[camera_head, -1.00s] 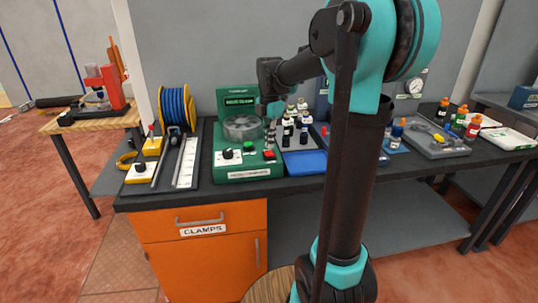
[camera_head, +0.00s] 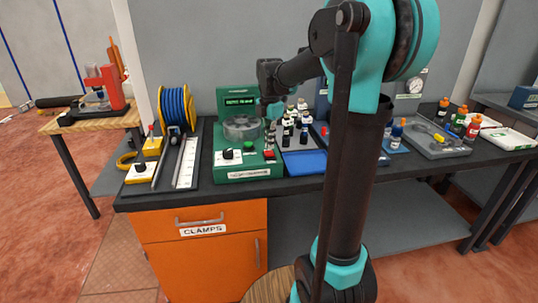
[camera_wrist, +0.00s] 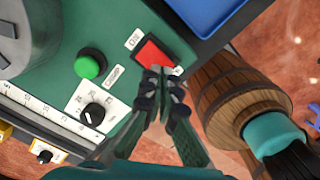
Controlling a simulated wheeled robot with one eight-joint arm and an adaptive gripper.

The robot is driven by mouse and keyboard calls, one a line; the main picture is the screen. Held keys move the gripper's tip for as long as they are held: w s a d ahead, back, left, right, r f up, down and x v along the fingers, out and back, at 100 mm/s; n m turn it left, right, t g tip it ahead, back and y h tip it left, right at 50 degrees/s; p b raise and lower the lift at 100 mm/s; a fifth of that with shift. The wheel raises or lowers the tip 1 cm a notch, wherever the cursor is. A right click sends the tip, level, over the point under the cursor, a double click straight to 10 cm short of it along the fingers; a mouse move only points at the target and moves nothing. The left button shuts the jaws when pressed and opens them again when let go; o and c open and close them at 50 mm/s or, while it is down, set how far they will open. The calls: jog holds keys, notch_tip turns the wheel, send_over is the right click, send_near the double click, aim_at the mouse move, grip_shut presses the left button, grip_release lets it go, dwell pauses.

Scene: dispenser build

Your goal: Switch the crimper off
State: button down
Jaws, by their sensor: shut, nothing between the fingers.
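The crimper (camera_head: 249,172) is a green bench machine with a round clear-topped turntable (camera_head: 242,128) and a small lit display (camera_head: 239,101). In the wrist view its panel shows a red rocker switch (camera_wrist: 153,53) with an ON label (camera_wrist: 132,40) at one end. A green button (camera_wrist: 90,64) and a black dial (camera_wrist: 92,114) sit beside it. My gripper (camera_wrist: 162,77) is shut and empty, with its fingertips at the lower end of the red switch. Whether they touch it I cannot tell. In the head view my gripper hangs over the panel's right side.
A blue tray (camera_head: 305,163) and several vials (camera_head: 289,128) stand just right of the crimper. A blue cable spool (camera_head: 176,107) and a white-panelled strip (camera_head: 187,164) are on the left. A wooden barrel-shaped stool (camera_wrist: 237,93) stands below the bench edge.

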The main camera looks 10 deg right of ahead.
aim_at(270, 153)
jog(key=shift+f, duration=1.25)
dwell(0.6)
jog(key=shift+r, duration=3.5)
jog(key=s+d+f+m+t, duration=0.2)
jog(key=s+f+m, duration=0.8)
jog(key=s+m, duration=0.1)
jog(key=s+d+f+m+t, duration=0.2)
jog(key=s+f+m, duration=0.8)
jog(key=m, duration=0.3)
jog(key=shift+s+f, duration=0.2)
jog(key=shift+s, duration=0.3)
